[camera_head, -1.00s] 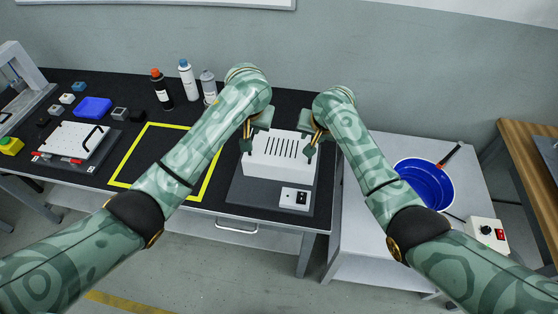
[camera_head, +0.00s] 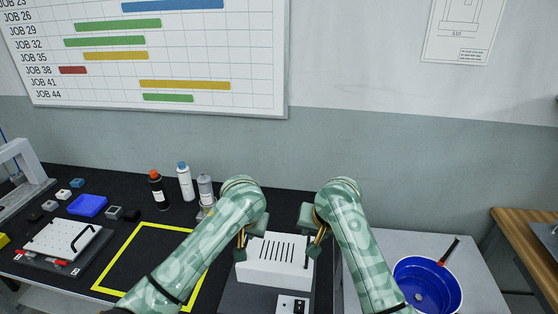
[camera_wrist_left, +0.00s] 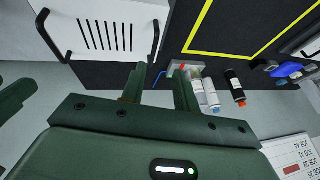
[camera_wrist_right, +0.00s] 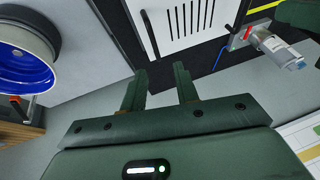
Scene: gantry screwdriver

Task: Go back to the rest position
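My left gripper (camera_head: 240,248) is beside the left end of a white slotted box (camera_head: 276,264) in the head view. My right gripper (camera_head: 313,246) is near the box's right end. In the left wrist view the left fingers (camera_wrist_left: 159,80) are apart with nothing between them; the box (camera_wrist_left: 95,22) with its black handles lies beyond. In the right wrist view the right fingers (camera_wrist_right: 160,78) are also apart and empty, clear of the box's handle (camera_wrist_right: 150,33). Part of the box is hidden by my arms in the head view.
A blue pan (camera_head: 428,284) sits on the light side table at right. Several bottles (camera_head: 185,182) stand behind my left arm. A yellow-outlined square (camera_head: 140,232) on the black bench is bare inside. A white plate with a handle (camera_head: 55,240) lies at left.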

